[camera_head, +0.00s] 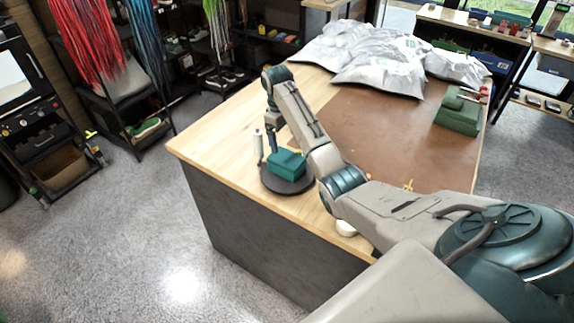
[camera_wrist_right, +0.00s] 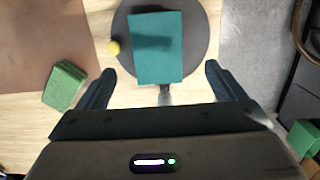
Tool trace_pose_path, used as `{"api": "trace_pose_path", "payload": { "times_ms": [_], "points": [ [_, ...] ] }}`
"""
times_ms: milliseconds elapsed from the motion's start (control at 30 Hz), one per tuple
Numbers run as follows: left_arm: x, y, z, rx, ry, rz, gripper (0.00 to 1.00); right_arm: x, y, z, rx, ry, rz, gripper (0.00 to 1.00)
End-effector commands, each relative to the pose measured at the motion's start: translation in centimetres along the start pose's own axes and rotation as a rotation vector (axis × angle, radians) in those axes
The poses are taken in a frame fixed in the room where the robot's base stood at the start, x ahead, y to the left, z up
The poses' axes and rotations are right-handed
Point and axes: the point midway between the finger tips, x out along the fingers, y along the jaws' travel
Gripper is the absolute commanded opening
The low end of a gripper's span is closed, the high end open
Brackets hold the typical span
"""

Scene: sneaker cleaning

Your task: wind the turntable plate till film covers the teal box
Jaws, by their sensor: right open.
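The teal box (camera_head: 287,163) sits on a round dark turntable plate (camera_head: 286,184) near the table's front-left edge. In the right wrist view the box (camera_wrist_right: 155,60) shows bare teal faces, with no film that I can make out, on the plate (camera_wrist_right: 200,35). My left gripper is out of view.
A green block (camera_wrist_right: 65,85) lies on the wood beside the brown mat (camera_head: 400,135). Silvery bags (camera_head: 375,65) fill the table's back, and a green box (camera_head: 458,115) stands at the right. The table's left wooden strip (camera_head: 215,135) is clear.

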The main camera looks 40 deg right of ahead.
Motion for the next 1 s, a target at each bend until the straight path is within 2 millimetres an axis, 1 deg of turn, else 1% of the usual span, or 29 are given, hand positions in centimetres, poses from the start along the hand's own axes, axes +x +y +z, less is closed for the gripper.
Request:
{"api": "trace_pose_path", "payload": {
  "times_ms": [33, 67, 100, 167, 200, 267, 300, 400, 500, 600, 667, 767, 867, 1000],
  "points": [
    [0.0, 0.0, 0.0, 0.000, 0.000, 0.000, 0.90, 0.0, 0.0, 0.0, 0.000, 0.000, 0.000, 0.90],
    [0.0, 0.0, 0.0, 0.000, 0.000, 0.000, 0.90, 0.0, 0.0, 0.0, 0.000, 0.000, 0.000, 0.86],
    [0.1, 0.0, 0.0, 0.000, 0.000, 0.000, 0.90, 0.1, 0.1, 0.0, 0.005, 0.001, 0.000, 0.78],
    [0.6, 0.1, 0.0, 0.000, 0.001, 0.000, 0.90, 0.3, 0.5, 0.0, 0.034, 0.005, 0.001, 0.66],
    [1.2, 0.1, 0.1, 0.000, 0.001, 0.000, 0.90, 0.5, 0.9, 0.0, 0.073, 0.010, 0.001, 0.58],
    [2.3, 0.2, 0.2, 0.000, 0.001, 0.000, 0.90, 0.8, 2.0, 0.1, 0.161, 0.023, 0.000, 0.47],
    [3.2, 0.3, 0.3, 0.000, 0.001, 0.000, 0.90, 1.0, 2.8, 0.1, 0.236, 0.035, -0.001, 0.43],
    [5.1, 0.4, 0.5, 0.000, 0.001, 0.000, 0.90, 1.2, 5.0, 0.4, 0.437, 0.065, -0.010, 0.43],
    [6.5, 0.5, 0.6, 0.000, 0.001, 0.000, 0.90, 1.0, 6.7, 0.7, 0.610, 0.092, -0.024, 0.43],
    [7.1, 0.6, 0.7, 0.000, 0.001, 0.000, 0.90, 0.8, 7.8, 0.9, 0.727, 0.107, -0.037, 0.43],
    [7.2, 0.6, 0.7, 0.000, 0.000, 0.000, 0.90, 0.7, 8.1, 1.0, 0.766, 0.112, -0.042, 0.43],
    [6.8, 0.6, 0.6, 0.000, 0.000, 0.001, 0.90, 1.0, 8.2, 1.0, 0.788, 0.113, -0.046, 0.43],
    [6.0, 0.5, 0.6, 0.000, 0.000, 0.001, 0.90, 2.1, 8.2, 0.9, 0.788, 0.110, -0.046, 0.43],
    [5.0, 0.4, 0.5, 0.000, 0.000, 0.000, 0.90, 4.7, 8.1, 0.6, 0.786, 0.109, -0.046, 0.43]
  ]
}}
